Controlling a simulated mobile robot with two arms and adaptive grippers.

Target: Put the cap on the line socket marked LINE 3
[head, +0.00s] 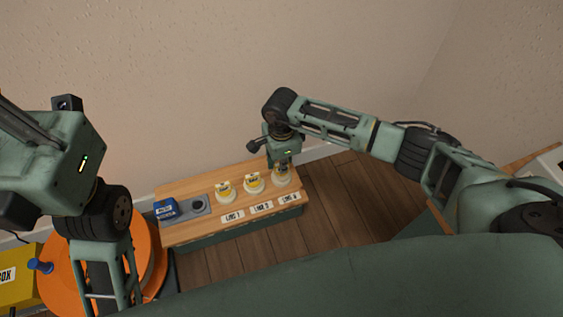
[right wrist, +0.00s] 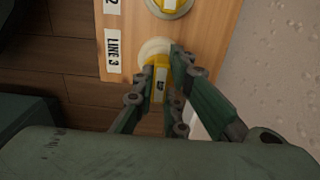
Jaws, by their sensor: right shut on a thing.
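The wooden bench (head: 178,233) carries a row of round white sockets with yellow tops. In the head view my right gripper (head: 281,168) is over the rightmost white socket (head: 282,181), behind the label "LINE 3" (head: 290,198). In the right wrist view the label LINE 3 (right wrist: 113,51) lies beside a pale round socket (right wrist: 154,47). My right gripper (right wrist: 164,84) is shut on a yellow piece with a small dark-lettered tag, the cap (right wrist: 160,85), at that socket. Whether the cap is seated is hidden.
A yellow-topped socket (head: 225,190) and another (head: 254,181) stand left of my right gripper. A blue labelled block (head: 165,209) is on a grey base at the bench's left end. An orange round stand (head: 150,262) and a yellow box (head: 18,283) are at lower left.

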